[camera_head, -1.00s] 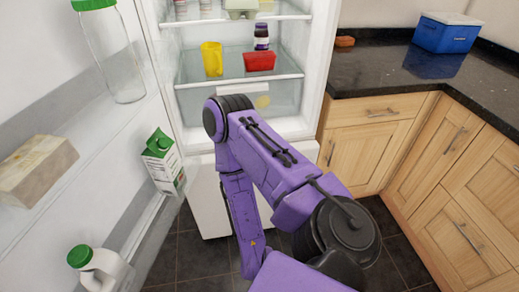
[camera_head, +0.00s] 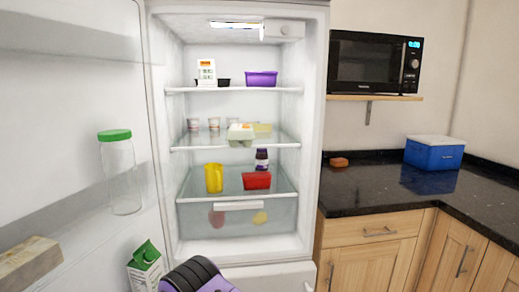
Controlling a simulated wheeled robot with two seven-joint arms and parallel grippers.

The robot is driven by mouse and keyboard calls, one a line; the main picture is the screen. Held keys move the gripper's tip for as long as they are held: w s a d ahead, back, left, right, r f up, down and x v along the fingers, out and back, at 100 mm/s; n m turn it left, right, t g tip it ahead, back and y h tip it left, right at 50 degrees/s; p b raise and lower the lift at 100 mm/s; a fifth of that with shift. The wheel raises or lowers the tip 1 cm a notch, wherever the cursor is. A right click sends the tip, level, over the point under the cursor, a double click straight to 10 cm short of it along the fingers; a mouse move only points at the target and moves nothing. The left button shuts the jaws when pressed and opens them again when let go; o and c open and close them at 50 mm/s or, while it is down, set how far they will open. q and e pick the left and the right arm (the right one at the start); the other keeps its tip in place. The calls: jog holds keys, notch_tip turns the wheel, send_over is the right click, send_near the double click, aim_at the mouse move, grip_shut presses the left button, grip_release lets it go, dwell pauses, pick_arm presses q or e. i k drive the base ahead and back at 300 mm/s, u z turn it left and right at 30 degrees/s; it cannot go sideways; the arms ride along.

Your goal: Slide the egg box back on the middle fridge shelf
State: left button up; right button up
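The fridge stands open. The egg box (camera_head: 240,133), pale and greenish-cream, sits at the front of the middle shelf (camera_head: 190,148), right of centre. Its front end reaches the shelf's front edge and seems to stick out over it. A purple and black link of one of my arms shows at the bottom of the view, below the fridge compartment. Neither gripper is in view.
Several small pots (camera_head: 214,124) and a yellow block (camera_head: 262,128) stand behind or beside the egg box. Below are a yellow cup (camera_head: 213,178), a dark jar (camera_head: 262,160) and a red tub (camera_head: 256,181). The open door with bottle and carton (camera_head: 145,268) is at left.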

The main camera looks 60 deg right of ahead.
aim_at(244, 134)
jog(key=u, duration=0.05)
jog(key=k, duration=0.2)
jog(key=z, duration=2.45)
jog(key=k, duration=0.3)
jog(key=u, duration=0.8)
jog(key=i, duration=0.5)
jog(key=k, duration=0.5)
jog(key=z, duration=1.55)
jog(key=i, duration=1.2)
jog(key=u, duration=1.9)
